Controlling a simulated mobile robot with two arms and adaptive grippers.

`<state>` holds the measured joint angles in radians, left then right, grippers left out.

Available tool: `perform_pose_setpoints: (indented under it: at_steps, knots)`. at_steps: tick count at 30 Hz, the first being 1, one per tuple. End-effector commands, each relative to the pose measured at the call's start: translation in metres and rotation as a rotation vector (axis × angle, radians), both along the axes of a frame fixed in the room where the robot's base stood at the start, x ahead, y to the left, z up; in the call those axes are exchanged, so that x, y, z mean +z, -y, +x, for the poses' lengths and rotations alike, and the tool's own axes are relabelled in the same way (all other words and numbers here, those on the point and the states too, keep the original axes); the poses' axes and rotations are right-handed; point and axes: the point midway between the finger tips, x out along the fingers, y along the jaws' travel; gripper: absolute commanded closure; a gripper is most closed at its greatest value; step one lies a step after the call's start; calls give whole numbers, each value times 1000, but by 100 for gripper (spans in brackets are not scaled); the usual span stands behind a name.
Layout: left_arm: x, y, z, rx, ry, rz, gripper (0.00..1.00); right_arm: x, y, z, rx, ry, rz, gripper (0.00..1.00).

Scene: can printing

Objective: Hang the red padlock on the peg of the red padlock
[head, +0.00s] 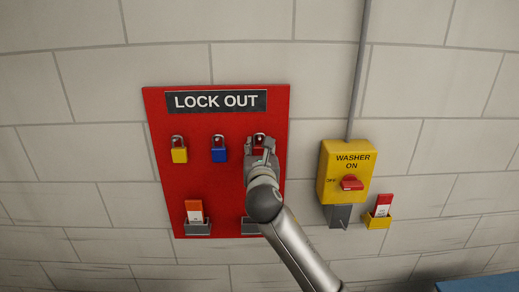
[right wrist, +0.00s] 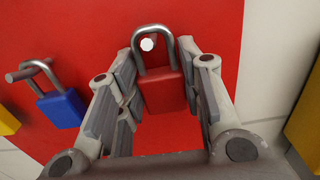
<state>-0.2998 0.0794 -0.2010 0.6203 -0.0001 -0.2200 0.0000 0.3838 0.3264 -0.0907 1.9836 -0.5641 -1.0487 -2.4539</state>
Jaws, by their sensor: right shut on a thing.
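The red padlock (head: 259,150) is at the upper right of the red lockout board (head: 215,122); its shackle shows above my right gripper (head: 262,153). In the right wrist view the red padlock (right wrist: 163,95) is upright between the fingers of my right gripper (right wrist: 160,84), which is shut on it. The pale end of a peg (right wrist: 147,44) shows inside the shackle loop; I cannot tell whether the shackle rests on it. My left gripper is not in view.
A blue padlock (head: 219,154) and a yellow padlock (head: 179,154) hang to the left on the board. Grey holders are below, one with a tag (head: 195,211). A yellow washer switch box (head: 345,172) is on the wall to the right.

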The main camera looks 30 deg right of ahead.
Motion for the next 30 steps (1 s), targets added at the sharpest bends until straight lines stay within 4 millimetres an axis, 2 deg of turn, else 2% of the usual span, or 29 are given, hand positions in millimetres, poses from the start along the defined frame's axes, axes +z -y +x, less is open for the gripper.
perform_pose_setpoints:
  at_steps: [14, 15, 20, 30]
  knots:
    - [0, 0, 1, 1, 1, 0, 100, 0, 0, 0, 0, 1, -1, 90]
    - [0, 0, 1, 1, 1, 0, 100, 0, 0, 0, 0, 1, -1, 60]
    - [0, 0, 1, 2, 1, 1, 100, 0, 0, 0, 0, 1, -1, 40]
    - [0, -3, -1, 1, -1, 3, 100, 0, -1, -1, 0, -1, -1, 40]
